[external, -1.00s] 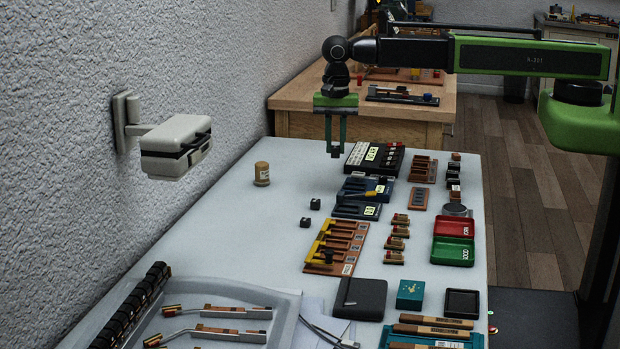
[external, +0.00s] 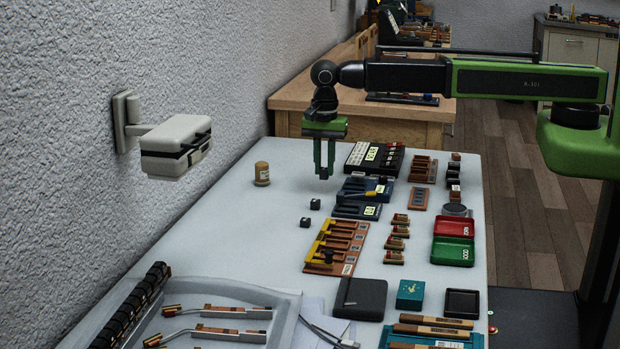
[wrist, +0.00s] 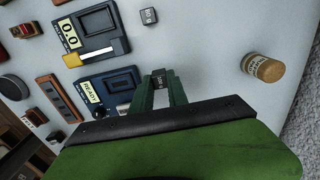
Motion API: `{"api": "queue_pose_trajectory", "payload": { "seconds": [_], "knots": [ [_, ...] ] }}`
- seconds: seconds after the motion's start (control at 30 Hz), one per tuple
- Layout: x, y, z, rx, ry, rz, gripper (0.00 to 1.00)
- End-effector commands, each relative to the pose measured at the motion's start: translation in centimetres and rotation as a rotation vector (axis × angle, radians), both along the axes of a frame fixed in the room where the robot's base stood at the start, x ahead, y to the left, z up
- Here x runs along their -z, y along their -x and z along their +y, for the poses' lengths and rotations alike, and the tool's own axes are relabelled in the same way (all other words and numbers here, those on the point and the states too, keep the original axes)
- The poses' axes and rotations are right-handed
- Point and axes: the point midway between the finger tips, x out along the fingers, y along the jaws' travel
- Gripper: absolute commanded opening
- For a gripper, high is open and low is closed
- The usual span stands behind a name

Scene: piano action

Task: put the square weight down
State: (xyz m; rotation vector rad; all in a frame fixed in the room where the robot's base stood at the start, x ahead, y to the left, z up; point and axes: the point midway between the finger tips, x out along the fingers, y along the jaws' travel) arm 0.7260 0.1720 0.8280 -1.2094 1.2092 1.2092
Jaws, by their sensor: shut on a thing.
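My gripper (external: 324,172) hangs pointing down over the far part of the white table, left of the blue devices. Its green fingers are shut on a small dark square weight (wrist: 161,77), which shows between the fingertips in the wrist view with a pale mark on it. In the external view it is a tiny dark block at the fingertips, apart from the table top. Two similar dark cubes stand on the table nearer the camera, one (external: 315,204) behind the other (external: 305,222). One labelled cube also shows in the wrist view (wrist: 148,16).
A tan, labelled jar (external: 262,173) stands to the left. Blue devices (external: 365,191) with displays and a black cased device (external: 374,158) stand to the right. An orange rack (external: 337,247) lies nearer. Bare table lies between the jar and the blue devices.

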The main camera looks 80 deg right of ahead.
Motion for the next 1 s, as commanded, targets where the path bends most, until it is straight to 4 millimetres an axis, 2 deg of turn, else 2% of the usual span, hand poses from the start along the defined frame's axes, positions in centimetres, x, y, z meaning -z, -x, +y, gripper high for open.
{"api": "queue_pose_trajectory", "payload": {
  "seconds": [0.1,0.27,0.5,0.73,0.87,0.9,1.0],
  "knots": [
    [0.6,-0.3,0.9,0.000,0.000,0.000,0.00],
    [0.9,-0.2,0.9,0.001,0.000,0.000,0.00],
    [4.8,-0.2,0.8,0.000,0.000,0.000,0.00],
    [4.4,-0.2,0.8,0.000,0.000,0.000,0.00],
    [4.8,-0.2,0.8,0.000,0.000,0.000,0.00],
    [4.9,-0.2,0.8,0.000,0.000,0.000,0.21],
    [4.7,-0.2,0.8,0.000,0.000,0.000,0.34]
  ]
}}
